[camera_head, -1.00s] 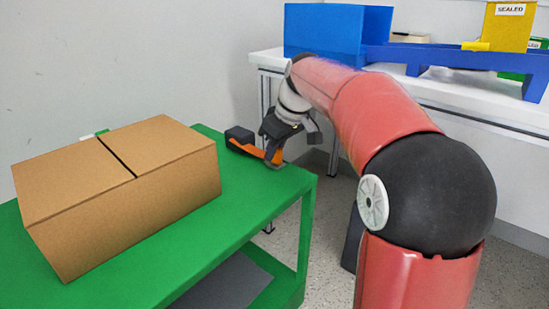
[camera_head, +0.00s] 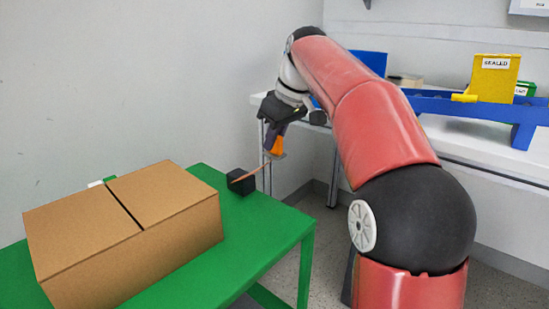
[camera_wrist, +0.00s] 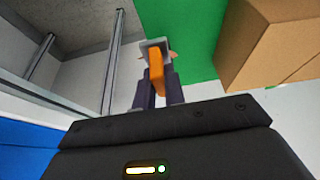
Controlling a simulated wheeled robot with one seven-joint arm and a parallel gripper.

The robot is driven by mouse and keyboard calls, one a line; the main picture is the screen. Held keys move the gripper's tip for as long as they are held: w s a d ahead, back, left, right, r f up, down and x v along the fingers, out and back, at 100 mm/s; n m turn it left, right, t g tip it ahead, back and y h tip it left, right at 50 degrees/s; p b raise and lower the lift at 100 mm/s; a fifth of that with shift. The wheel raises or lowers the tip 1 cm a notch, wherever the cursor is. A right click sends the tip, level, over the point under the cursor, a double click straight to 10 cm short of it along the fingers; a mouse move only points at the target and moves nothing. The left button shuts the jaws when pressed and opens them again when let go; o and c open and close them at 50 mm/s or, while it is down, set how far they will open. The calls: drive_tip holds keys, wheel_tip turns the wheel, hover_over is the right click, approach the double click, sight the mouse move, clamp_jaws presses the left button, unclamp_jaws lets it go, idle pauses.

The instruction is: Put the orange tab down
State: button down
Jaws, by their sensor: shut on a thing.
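The orange tab (camera_head: 251,173) is a thin strip that rises at a slant from a small black block (camera_head: 241,182) near the green table's far right corner, in the head view. My gripper (camera_head: 275,150) is shut on its raised outer end, above the table and to the right of the block. In the wrist view my gripper (camera_wrist: 157,88) points away from the camera, with the orange tab (camera_wrist: 156,70) between its dark fingers.
A cardboard box (camera_head: 125,228) fills much of the green table (camera_head: 270,232) left of the block. A white bench (camera_head: 475,137) behind my arm carries a blue rack (camera_head: 440,104) and a yellow box marked SEALED (camera_head: 493,78). Floor shows between table and bench.

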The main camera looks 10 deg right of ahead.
wheel_tip(320, 180, up, 10)
drive_tip(key=p, duration=0.6)
drive_tip(key=shift+f, duration=0.1)
